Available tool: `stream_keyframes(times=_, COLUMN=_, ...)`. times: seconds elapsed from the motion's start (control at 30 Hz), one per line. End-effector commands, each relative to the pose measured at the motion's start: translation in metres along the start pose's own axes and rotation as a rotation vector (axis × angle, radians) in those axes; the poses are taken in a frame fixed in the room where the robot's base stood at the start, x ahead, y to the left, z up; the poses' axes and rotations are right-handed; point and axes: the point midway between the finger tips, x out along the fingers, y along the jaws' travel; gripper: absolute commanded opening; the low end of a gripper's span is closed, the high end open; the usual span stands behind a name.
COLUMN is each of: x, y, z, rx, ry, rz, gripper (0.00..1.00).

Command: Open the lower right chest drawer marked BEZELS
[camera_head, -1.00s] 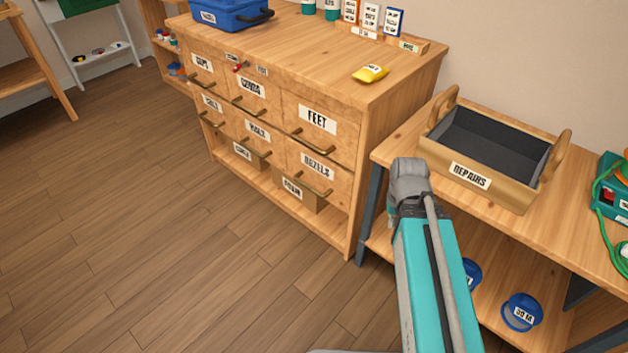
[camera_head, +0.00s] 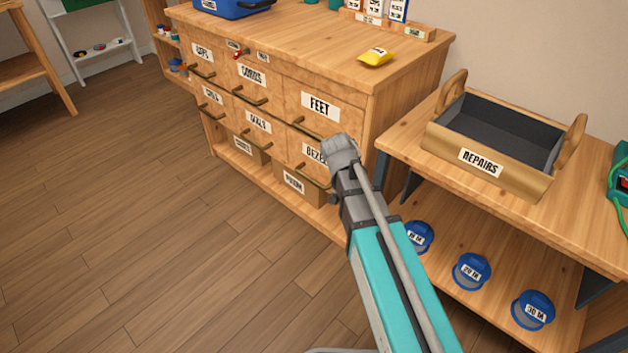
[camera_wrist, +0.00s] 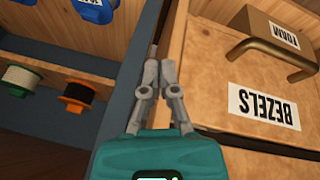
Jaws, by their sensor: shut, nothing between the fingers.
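The BEZELS drawer (camera_head: 296,160) is at the lower right of the wooden chest, below the FEET drawer, and looks shut, flush with the front. My arm's end covers the right part of its label in the head view. Its brass bar handle (camera_head: 313,175) shows just left of my wrist. In the wrist view the BEZELS label (camera_wrist: 264,105) appears upside down, with the handle (camera_wrist: 272,52) above it. My gripper (camera_wrist: 158,65) is shut and empty, by the chest's side edge, to one side of the label and handle and apart from the handle.
A FOAM box (camera_head: 297,184) sits on the chest's open bottom shelf. A bench with a REPAIRS tray (camera_head: 480,161) stands close at right, its dark leg near my arm. Blue tubs (camera_head: 471,271) lie on its lower shelf. The floor (camera_head: 150,230) in front of the chest is clear.

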Motion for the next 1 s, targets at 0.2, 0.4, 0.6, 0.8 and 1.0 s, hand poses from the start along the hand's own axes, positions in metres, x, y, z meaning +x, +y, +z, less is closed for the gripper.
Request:
stream_keyframes(times=0.2, x=0.004, y=-0.089, z=-0.017, rx=0.145, ry=0.174, rz=0.019, gripper=0.0)
stream_keyframes(times=0.4, x=-0.005, y=-0.152, z=-0.021, rx=0.26, ry=0.309, rz=-0.009, gripper=0.0)
stream_keyframes(times=0.6, x=-0.014, y=-0.184, z=-0.021, rx=0.322, ry=0.378, rz=-0.037, gripper=0.0)
stream_keyframes(times=0.8, x=-0.016, y=-0.189, z=-0.02, rx=0.336, ry=0.391, rz=-0.045, gripper=0.0)
stream_keyframes(times=1.0, x=-0.016, y=-0.188, z=-0.021, rx=0.336, ry=0.39, rz=-0.044, gripper=0.0)
